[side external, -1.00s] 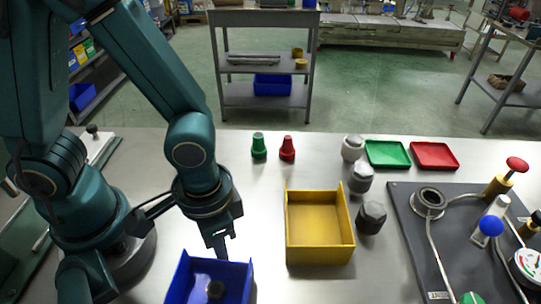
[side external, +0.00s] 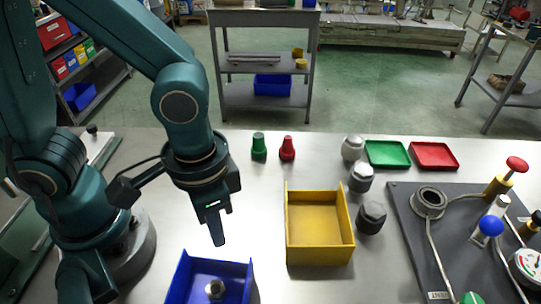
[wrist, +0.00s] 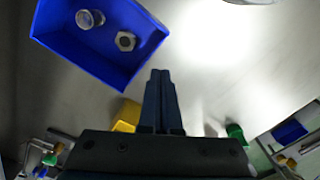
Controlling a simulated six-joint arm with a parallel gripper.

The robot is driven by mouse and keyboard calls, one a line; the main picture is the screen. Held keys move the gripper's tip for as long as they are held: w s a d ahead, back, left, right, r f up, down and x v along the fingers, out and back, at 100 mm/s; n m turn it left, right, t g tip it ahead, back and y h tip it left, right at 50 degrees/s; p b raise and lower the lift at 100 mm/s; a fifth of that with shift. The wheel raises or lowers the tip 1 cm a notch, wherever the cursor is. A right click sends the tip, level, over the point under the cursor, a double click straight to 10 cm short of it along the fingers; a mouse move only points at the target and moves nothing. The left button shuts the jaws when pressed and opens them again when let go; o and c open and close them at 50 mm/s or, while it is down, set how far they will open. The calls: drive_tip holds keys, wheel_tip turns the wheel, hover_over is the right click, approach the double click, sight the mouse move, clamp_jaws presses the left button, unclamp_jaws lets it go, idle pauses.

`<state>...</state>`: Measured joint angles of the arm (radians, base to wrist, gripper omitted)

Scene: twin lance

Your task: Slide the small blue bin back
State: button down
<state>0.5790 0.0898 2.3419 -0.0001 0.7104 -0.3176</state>
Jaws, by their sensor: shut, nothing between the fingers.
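The small blue bin (side external: 225,269) sits on the steel table at the near edge of the side view, its front cut off by the frame. It also shows at the upper left of the wrist view (wrist: 62,52), with a metal hex nut (wrist: 125,41) and a round metal piece (wrist: 88,19) inside. My gripper (side external: 217,241) points down just behind the bin's far wall, above the table. Its fingers are together with nothing between them, also in the wrist view (wrist: 160,73). I see no contact with the bin.
A yellow bin (side external: 345,245) stands to the right of the blue one. A grey board with fittings (side external: 410,225) fills the right.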

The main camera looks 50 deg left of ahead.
drive_tip(key=shift+r, duration=2.05)
drive_tip(key=w+a+r+n+t, duration=0.2)
drive_tip(key=a+r+t, duration=0.3)
drive_tip(key=a, duration=0.4)
drive_tip(key=shift+w+a+r+n+t, duration=0.15)
drive_tip(key=shift+a+r+n+t, duration=0.15)
drive_tip(key=shift+r+n, duration=0.25)
